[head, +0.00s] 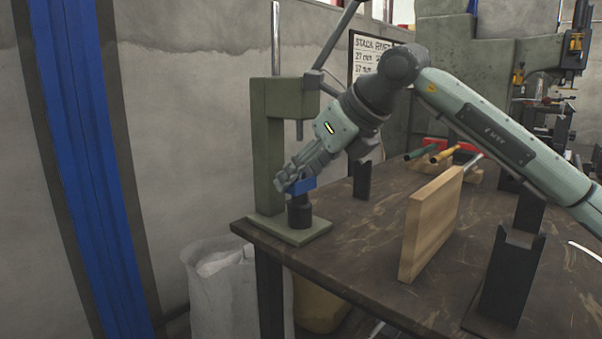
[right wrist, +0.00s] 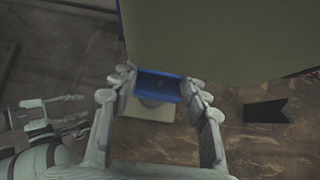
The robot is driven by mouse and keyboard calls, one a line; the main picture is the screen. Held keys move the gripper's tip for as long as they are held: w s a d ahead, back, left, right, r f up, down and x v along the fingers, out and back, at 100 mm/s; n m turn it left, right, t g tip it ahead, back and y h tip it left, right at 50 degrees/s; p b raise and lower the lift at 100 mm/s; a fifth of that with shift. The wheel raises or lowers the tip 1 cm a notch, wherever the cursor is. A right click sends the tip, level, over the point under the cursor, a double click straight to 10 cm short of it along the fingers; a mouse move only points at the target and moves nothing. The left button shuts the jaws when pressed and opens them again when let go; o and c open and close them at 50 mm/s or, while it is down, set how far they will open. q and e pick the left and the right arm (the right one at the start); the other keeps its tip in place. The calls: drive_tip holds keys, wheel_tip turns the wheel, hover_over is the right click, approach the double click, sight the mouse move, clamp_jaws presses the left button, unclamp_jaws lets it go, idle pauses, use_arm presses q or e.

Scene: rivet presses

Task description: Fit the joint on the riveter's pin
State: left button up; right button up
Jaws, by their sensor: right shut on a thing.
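The blue joint (head: 302,186) is held in my right gripper (head: 297,178), low over the riveter. In the right wrist view the joint (right wrist: 158,84) sits between the two fingers (right wrist: 159,88), like a small open-topped channel. Below it stands the riveter's dark round post (head: 299,212) on a flat green base plate (head: 283,232). The joint appears right at the top of the post; I cannot tell whether it rests there. The pin itself is hidden. The riveter's green column (head: 265,150) rises beside it. My left gripper (right wrist: 50,112) shows only in the right wrist view, its jaw opening unclear.
The riveter stands at the corner of a brown table (head: 370,245). An upright wooden board (head: 430,225) and dark stands (head: 512,275) are to the right. The press ram (head: 299,130) and lever (head: 337,35) are overhead. A white sack (head: 222,290) is below the table edge.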

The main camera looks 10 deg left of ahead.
drive_tip(key=o, duration=1.1)
drive_tip(key=shift+c, duration=0.2)
drive_tip(key=shift+r, duration=0.1)
drive_tip(key=v, duration=1.2)
